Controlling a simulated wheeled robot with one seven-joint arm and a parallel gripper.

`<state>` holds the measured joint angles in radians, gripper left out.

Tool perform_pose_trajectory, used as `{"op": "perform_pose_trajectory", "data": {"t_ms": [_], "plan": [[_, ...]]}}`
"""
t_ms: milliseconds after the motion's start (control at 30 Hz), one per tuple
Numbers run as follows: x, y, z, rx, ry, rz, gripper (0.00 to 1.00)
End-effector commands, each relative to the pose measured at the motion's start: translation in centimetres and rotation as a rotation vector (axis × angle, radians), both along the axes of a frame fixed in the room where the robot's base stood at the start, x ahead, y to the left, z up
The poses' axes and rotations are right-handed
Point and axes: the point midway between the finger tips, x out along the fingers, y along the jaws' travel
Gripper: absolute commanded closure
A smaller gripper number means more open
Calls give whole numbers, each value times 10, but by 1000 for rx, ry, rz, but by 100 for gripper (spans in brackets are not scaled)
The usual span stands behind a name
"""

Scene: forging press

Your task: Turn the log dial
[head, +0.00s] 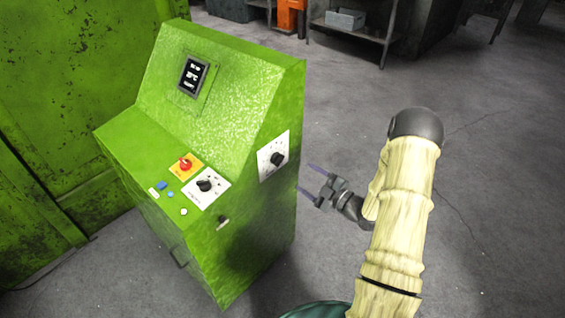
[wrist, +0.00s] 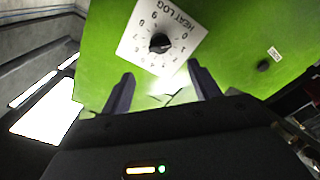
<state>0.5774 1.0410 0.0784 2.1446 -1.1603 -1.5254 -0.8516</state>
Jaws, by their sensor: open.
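The log dial is a black knob (head: 277,159) on a white plate on the right side face of the green console (head: 225,110). In the wrist view the knob (wrist: 160,43) sits on a plate printed "HEAT LOG" with digits around it. My gripper (head: 308,181) is open and empty, to the right of the dial and a little lower in the head view, its fingers pointing toward the console. In the wrist view its fingertips (wrist: 160,72) are spread to either side below the knob, apart from it.
A second black dial (head: 204,186) on a white plate, a red button (head: 186,165) and small blue buttons are on the console's sloped top. A small dark knob (head: 223,221) is lower on the dial's side face. The floor to the right is clear; a shelf (head: 352,35) stands behind.

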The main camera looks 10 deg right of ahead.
Motion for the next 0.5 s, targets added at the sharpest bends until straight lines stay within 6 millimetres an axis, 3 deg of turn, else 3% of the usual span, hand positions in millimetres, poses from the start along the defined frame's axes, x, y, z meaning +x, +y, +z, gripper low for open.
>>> {"op": "perform_pose_trajectory", "data": {"t_ms": [500], "plan": [[74,61,0,0,-2,14,38]]}}
